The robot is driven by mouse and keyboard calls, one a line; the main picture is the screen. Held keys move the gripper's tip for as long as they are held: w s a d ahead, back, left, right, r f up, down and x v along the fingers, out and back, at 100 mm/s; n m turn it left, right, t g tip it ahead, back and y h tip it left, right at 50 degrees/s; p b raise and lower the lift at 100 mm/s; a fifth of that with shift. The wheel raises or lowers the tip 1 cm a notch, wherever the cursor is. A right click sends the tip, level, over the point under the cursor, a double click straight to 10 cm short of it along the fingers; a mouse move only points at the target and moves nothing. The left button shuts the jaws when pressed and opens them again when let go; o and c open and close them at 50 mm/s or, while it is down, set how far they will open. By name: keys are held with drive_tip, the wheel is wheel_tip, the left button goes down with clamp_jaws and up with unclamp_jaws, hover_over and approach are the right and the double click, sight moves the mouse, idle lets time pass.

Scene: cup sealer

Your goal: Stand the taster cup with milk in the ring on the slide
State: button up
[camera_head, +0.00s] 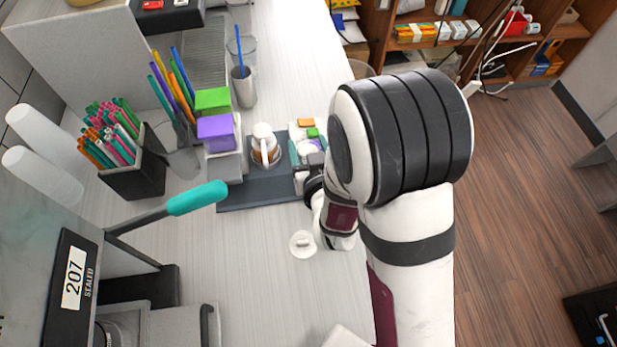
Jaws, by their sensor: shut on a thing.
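My gripper (301,174) is at the right end of the dark mat, largely hidden behind my own wrist. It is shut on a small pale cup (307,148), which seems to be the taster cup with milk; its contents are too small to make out. The ring's inside is cut off by the frame.
A small white lid (302,244) lies on the counter. The counter between mat and sealer is mostly clear.

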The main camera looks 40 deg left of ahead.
drive_tip(key=f, duration=0.8)
drive_tip(key=shift+s+d+f, duration=0.1)
drive_tip(key=shift+s, duration=0.1)
drive_tip(key=shift+f, duration=0.1)
drive_tip(key=o, duration=1.3)
drive_tip(key=shift+o, duration=0.2)
